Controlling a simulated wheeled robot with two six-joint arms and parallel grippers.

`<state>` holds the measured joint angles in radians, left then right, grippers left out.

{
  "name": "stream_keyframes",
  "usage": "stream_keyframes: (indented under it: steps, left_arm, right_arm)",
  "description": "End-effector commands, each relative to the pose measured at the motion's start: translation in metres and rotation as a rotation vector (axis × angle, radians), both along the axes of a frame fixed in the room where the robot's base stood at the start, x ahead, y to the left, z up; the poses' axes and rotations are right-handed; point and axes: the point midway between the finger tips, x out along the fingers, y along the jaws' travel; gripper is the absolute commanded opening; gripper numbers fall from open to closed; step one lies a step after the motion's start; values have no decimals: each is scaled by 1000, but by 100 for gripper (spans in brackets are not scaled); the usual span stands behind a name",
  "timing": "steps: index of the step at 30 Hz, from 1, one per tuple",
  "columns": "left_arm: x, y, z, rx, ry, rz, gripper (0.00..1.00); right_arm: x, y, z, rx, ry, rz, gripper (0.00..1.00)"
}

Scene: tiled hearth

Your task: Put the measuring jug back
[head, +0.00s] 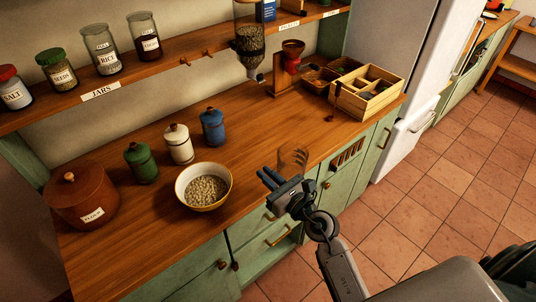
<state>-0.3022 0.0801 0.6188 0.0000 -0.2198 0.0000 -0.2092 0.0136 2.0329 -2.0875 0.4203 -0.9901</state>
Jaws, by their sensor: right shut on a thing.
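My right gripper (265,178) is over the front edge of the wooden counter (150,225), right of the bowl. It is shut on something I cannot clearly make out. A small reddish-brown, striped thing (293,158) shows just behind the gripper. It may be the see-through measuring jug, but I cannot be sure, nor tell whether it touches the counter. My left gripper is not in view.
A bowl of pale grains (204,187), a brown flour crock (82,201) and green (141,163), cream (178,144) and blue (213,127) canisters stand on the counter. A wooden crate (361,100) stands at the right end. Labelled jars line the shelf (100,92) above.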

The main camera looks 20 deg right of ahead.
Motion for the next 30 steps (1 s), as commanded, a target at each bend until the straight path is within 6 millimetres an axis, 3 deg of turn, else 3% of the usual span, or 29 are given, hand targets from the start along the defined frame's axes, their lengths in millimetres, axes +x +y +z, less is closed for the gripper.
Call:
stream_keyframes:
  steps: [9, 16, 30]
  left_arm:
    - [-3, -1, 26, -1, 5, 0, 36]
    - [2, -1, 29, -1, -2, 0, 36]
    - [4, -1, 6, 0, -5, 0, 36]
  right_arm:
    - [15, 41, -19, 0, 19, -84, 0]
    - [28, 53, -27, -11, 23, -103, 0]
    - [146, 37, -41, -13, 22, -103, 0]
